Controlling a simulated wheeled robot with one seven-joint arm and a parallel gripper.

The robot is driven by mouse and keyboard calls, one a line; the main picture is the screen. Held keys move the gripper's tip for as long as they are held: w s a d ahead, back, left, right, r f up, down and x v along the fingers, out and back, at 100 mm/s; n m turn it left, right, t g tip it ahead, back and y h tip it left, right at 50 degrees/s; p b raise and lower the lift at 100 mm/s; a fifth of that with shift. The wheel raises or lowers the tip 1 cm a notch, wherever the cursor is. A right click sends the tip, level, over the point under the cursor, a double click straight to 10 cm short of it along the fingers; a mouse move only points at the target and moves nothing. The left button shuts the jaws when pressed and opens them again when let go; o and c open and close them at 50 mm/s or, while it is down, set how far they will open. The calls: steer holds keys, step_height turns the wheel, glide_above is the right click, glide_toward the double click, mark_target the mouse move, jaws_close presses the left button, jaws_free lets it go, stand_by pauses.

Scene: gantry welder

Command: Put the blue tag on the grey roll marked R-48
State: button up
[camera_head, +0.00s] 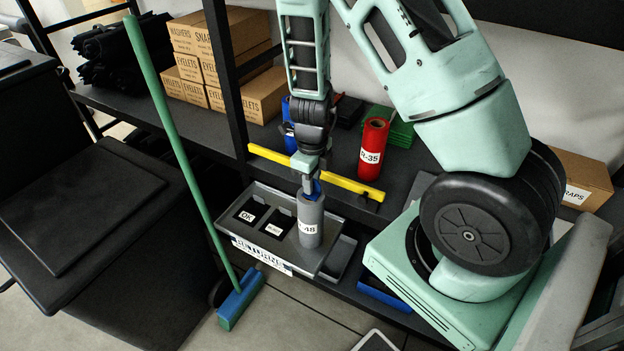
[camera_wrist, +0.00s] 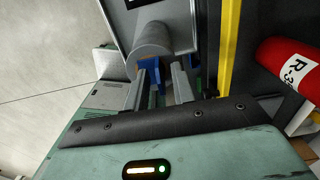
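The grey roll marked R-48 (camera_head: 311,222) stands upright on the grey tray in the head view. Its upper end (camera_wrist: 152,37) shows at the top of the wrist view. The blue tag (camera_head: 316,190) is at the top of this roll, between my fingers. It also shows in the wrist view (camera_wrist: 149,62), right at the roll's end. My gripper (camera_head: 309,186) points down over the roll and is shut on the tag. The fingers hide part of the tag, and I cannot tell whether it touches the roll.
The grey tray (camera_head: 322,255) has black squares, one marked OK. A yellow bar (camera_head: 270,155) runs behind the roll. A red roll marked R-35 (camera_head: 373,148) stands on the shelf behind it. A green-handled broom (camera_head: 172,130) leans at the left. Cardboard boxes (camera_head: 262,95) stand farther back.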

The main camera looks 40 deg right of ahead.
step_height(320, 180, up, 12)
steer(key=p, duration=0.4)
steer(key=s+a+r+n+y, duration=0.1)
steer(key=s+a+r+n, duration=0.25)
steer(key=a+n, duration=0.55)
steer(key=s+a+r+n+y, duration=0.1)
steer(key=s+a+r+n, duration=0.25)
steer(key=a+n, duration=0.55)
steer(key=s+a+r+n, duration=0.2)
steer(key=s+n, duration=0.3)
steer(key=n, duration=0.6)
steer(key=s+a+r+n+h, duration=0.1)
steer(key=s+a+r+n, duration=0.2)
steer(key=s+n, duration=0.3)
steer(key=r+n, duration=0.1)
steer(key=n, duration=0.3)
steer(key=shift+s+a+r+n, duration=0.25)
steer(key=shift+s+a+n, duration=0.05)
steer(key=shift+a+n, duration=0.1)
steer(key=shift+d, duration=0.15)
